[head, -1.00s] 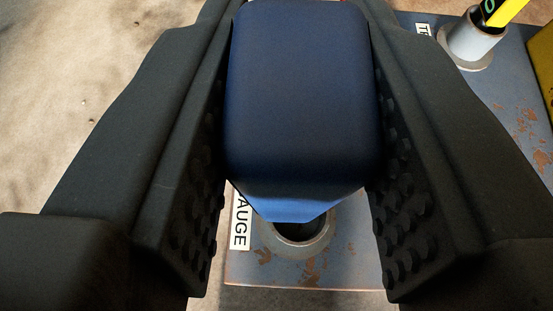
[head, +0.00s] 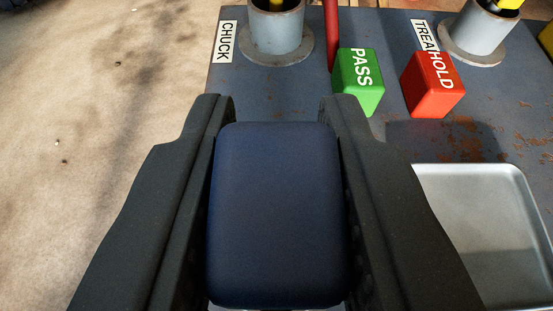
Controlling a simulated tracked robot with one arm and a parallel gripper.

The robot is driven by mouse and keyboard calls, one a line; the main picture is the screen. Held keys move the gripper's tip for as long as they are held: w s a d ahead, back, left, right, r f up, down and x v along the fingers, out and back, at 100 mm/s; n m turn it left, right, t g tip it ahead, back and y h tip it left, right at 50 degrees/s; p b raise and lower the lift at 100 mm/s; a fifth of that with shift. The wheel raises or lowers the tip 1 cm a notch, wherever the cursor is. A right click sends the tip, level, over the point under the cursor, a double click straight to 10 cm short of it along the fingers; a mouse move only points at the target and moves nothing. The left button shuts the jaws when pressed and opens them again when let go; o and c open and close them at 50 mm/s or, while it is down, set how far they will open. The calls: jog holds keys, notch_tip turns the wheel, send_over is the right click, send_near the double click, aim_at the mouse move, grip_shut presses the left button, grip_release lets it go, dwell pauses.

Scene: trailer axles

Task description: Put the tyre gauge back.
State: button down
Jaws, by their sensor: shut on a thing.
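The tyre gauge, a dark blue rounded block (head: 280,215) as seen from here, is between the two black fingers of my gripper (head: 280,118). My gripper is shut on it, one finger along each side. The gauge hides what lies directly below and behind it. The socket with the GAUGE label is not in view now.
A grey socket by the CHUCK label (head: 227,42) stands on the worn blue-grey bench top (head: 390,30); another socket (head: 480,32) stands by the TREAD label (head: 424,36). A green PASS block (head: 358,85), a red HOLD block (head: 433,85) and a metal tray (head: 485,240) are near.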

jog(key=shift+f, duration=0.15)
jog(key=c, duration=1.2)
grip_release()
jog(key=p+v, duration=0.2)
jog(key=v, duration=1)
